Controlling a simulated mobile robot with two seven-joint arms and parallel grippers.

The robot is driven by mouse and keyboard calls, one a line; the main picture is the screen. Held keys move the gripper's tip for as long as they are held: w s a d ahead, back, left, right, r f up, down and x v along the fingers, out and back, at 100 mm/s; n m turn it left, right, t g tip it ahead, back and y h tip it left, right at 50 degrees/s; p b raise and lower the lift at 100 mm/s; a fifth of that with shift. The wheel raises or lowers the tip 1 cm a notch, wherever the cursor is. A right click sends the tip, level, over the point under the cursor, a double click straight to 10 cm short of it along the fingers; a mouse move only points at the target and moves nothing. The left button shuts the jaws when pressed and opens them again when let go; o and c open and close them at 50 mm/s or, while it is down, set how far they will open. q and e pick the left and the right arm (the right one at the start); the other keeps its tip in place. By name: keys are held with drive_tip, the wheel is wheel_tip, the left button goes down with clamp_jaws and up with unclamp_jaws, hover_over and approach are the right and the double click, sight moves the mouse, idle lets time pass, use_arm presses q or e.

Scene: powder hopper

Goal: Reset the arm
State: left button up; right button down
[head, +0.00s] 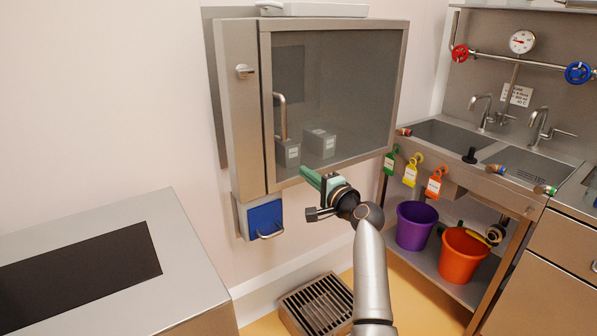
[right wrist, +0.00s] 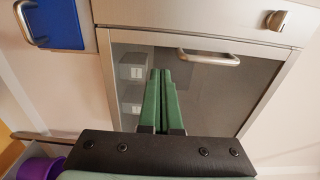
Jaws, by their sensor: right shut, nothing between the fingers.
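My right gripper (head: 311,177) is raised in front of the lower part of a wall-mounted steel cabinet (head: 236,110) with a dark glass door. Its green fingers are together with nothing between them. In the right wrist view the gripper (right wrist: 162,72) points at the cabinet door (right wrist: 215,85), and the fingers overlap the glass in that picture. I cannot tell whether they touch it. The door looks closed, with a bar handle (head: 281,116). Two grey boxes show behind the glass, one of them at the right (head: 319,144). My left gripper is not in view.
A blue flap (head: 265,217) with a handle hangs below the cabinet. A sink unit (head: 440,133) with colored tags stands at right, with a purple bucket (head: 416,226) and an orange bucket (head: 464,255) below. A steel counter (head: 180,255) is at left. A floor grate (head: 318,303) lies below.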

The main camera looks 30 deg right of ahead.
drive_tip(key=s+a+f+n+g+p, duration=0.1)
drive_tip(key=s+a+f+n+g, duration=0.15)
drive_tip(key=s+f, duration=0.35)
drive_tip(key=s+a+f+n+g, duration=0.1)
drive_tip(key=s+a+f+n, duration=0.2)
drive_tip(key=f, duration=0.6)
drive_tip(key=s+a+f+n+g+p, duration=0.1)
drive_tip(key=s+a+f+n+g, duration=0.1)
drive_tip(key=s+f+n, duration=0.4)
drive_tip(key=s+a+f+n+g, duration=0.1)
drive_tip(key=s+a+f+n, duration=0.1)
drive_tip(key=s+a+f, duration=0.2)
drive_tip(key=s+a+f+n+g+y, duration=0.1)
drive_tip(key=s+a+f+n, duration=0.2)
drive_tip(key=s, duration=0.8)
drive_tip(key=s+a+f+n+g, duration=0.1)
drive_tip(key=s+a+f+n, duration=0.2)
drive_tip(key=s+a+f, duration=0.2)
drive_tip(key=s, duration=0.2)
drive_tip(key=shift+s+a+f+p, duration=0.25)
drive_tip(key=shift+s+a+p, duration=0.1)
drive_tip(key=shift+a, duration=0.05)
